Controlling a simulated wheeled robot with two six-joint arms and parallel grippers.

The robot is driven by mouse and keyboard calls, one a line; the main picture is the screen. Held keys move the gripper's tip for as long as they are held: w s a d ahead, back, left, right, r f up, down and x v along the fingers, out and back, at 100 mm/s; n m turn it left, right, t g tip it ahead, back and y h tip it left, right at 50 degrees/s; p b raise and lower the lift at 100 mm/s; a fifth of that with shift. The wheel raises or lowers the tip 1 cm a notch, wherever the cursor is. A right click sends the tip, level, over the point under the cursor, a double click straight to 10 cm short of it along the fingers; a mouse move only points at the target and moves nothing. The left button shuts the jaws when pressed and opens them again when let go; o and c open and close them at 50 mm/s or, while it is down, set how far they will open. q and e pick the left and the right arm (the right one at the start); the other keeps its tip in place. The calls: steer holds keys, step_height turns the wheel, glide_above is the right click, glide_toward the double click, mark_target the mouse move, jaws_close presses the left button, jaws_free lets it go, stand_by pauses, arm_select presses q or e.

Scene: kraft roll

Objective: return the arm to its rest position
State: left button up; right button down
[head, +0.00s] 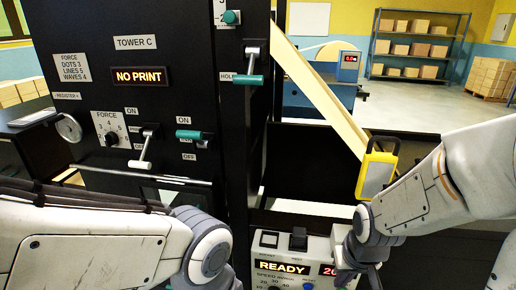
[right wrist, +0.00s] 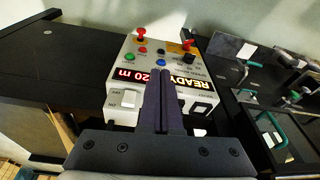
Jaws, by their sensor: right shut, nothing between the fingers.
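My right arm (head: 445,180) comes in from the right edge in the head view and bends down at the wrist. My right gripper (head: 352,274) is low in the picture, over the right part of a pale control box (head: 285,249) with a lit READY display. In the right wrist view the gripper's dark fingers (right wrist: 166,100) are closed together with nothing between them. They point across the control box (right wrist: 118,100), in front of its display; contact cannot be told. My left arm (head: 90,245) reaches in from the left; its gripper is out of sight.
The black TOWER C panel (head: 185,75), with levers, a FORCE dial (head: 108,128) and a NO PRINT display, stands at left. A yellow-framed device (head: 377,170) is close to my right arm. A slanted pale strip (head: 318,95) crosses the middle. Shelves (head: 418,42) with boxes stand far back.

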steer(key=s+a+r+n+g+b, duration=0.1)
steer(key=s+a+n+b, duration=0.4)
steer(key=s+a, duration=0.8)
steer(key=n+g, duration=0.1)
steer(key=n, duration=0.1)
steer(key=shift+s+a+n+y, duration=0.3)
steer(key=shift+s+n+y, duration=0.05)
steer(key=shift+n+y, duration=0.05)
